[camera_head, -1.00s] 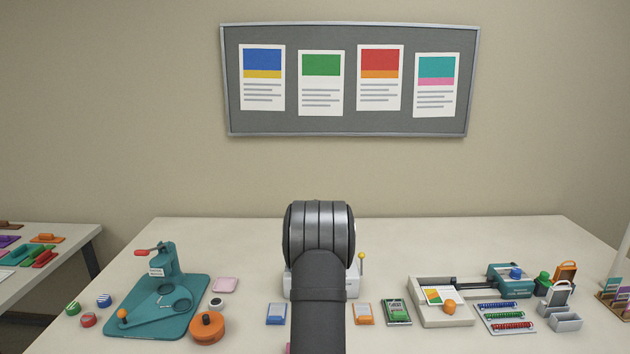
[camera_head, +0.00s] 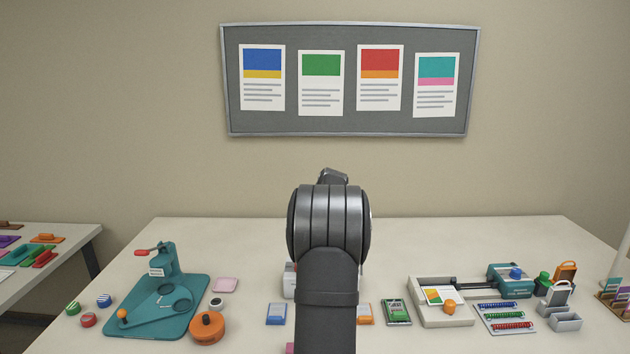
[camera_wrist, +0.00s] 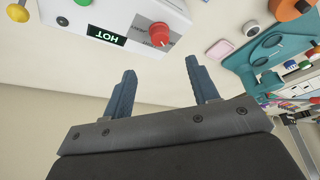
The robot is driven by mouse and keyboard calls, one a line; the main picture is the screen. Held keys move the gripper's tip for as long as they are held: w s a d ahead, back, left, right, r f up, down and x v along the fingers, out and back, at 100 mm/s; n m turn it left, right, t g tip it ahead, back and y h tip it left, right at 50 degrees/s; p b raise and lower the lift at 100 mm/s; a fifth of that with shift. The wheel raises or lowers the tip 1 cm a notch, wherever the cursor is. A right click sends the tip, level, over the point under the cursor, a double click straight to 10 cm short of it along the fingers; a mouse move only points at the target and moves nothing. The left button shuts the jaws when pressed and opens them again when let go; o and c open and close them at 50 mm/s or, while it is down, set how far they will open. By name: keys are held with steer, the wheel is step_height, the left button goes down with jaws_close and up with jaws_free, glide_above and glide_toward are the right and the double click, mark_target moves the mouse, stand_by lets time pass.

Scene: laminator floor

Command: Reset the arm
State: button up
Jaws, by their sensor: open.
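My gripper (camera_wrist: 162,95) shows in the wrist view with its two blue-grey fingers spread apart and nothing between them. In the head view my arm rises from the bottom middle and hides the gripper's fingers. A white machine (camera_wrist: 128,22) with a "HOT" label, a red knob and a green button lies beyond the fingertips in the wrist view, apart from them. In the head view this machine (camera_head: 288,283) is mostly hidden behind my arm.
A teal press (camera_head: 165,300) stands on the left of the table (camera_head: 420,250), beside an orange round container (camera_head: 207,328). On the right are a trimmer (camera_head: 440,315), a tray of coloured coils (camera_head: 507,320) and small grey bins (camera_head: 566,322). The back of the table is clear.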

steer(key=v, duration=0.6)
steer(key=x, duration=1.7)
steer(key=m+h, duration=0.1)
steer(key=m, duration=0.2)
steer(key=m+t+h, duration=0.1)
steer(key=m, duration=0.2)
steer(key=shift+a, duration=0.2)
steer(key=shift+a+m+h, duration=0.1)
steer(key=shift+m+h, duration=0.5)
steer(key=shift+m, duration=0.9)
steer(key=shift+a+m+h, duration=0.1)
steer(key=shift+m+h, duration=0.5)
steer(key=shift+m, duration=0.9)
steer(key=shift+s+r, duration=0.2)
steer(key=shift+r, duration=0.4)
steer(key=shift+w+f, duration=0.2)
steer(key=shift+f, duration=0.35)
steer(key=shift+d+n+y, duration=0.1)
steer(key=shift+n+y, duration=0.5)
steer(key=shift+n, duration=0.85)
steer(key=shift+d+n+y, duration=0.15)
steer(key=shift+n+y, duration=0.45)
steer(key=shift+n, duration=0.85)
